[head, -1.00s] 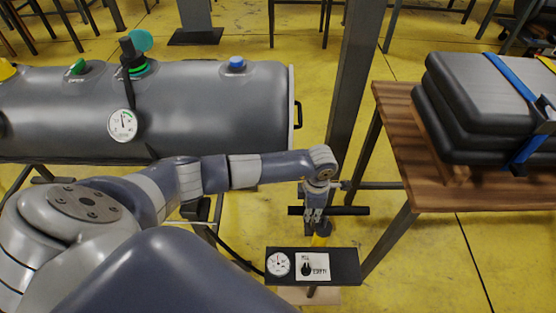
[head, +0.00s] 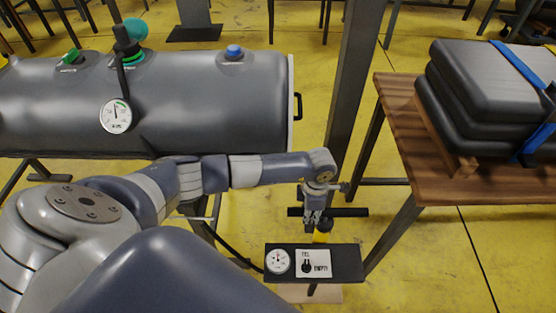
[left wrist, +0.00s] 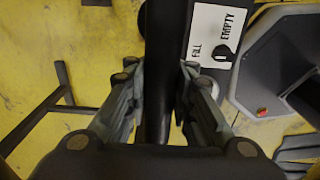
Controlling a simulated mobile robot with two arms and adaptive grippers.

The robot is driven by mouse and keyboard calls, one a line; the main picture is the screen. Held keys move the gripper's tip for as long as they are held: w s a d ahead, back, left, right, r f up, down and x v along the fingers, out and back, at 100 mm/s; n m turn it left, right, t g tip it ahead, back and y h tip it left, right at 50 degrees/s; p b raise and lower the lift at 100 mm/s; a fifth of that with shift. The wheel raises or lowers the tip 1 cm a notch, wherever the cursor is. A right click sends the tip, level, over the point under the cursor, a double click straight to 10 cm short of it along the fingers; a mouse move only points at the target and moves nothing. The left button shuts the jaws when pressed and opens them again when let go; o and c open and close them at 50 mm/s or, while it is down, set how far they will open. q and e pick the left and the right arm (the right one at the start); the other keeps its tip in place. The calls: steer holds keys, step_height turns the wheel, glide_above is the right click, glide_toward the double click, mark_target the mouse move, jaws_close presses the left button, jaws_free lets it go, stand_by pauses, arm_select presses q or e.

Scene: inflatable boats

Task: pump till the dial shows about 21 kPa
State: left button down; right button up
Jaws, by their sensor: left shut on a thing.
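My left gripper (head: 313,217) is shut on the black crossbar handle (head: 350,211) of a floor pump. The handle also shows between the fingers in the left wrist view (left wrist: 158,100). Below it is the pump's yellow part (head: 322,234) and a black box (head: 345,262). The box carries a small white gauge (head: 277,262) and a FILL/EMPTY knob (head: 306,267), also in the left wrist view (left wrist: 222,54); its setting is unclear. A round dial (head: 116,116) hangs on the grey boat tube (head: 200,110), its needle roughly upright; the figures are too small to read. My right gripper is not in view.
A dark post (head: 352,100) stands behind the pump. A wooden table (head: 450,188) with strapped black cushions (head: 480,85) is at the right. A dark hose (head: 230,248) runs left from the box. Yellow floor is clear at the front right.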

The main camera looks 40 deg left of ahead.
arm_select(q)
step_height(320, 180, up, 18)
steer(key=p, duration=1.2)
steer(key=shift+w+f, duration=0.15)
steer(key=shift+w, duration=0.15)
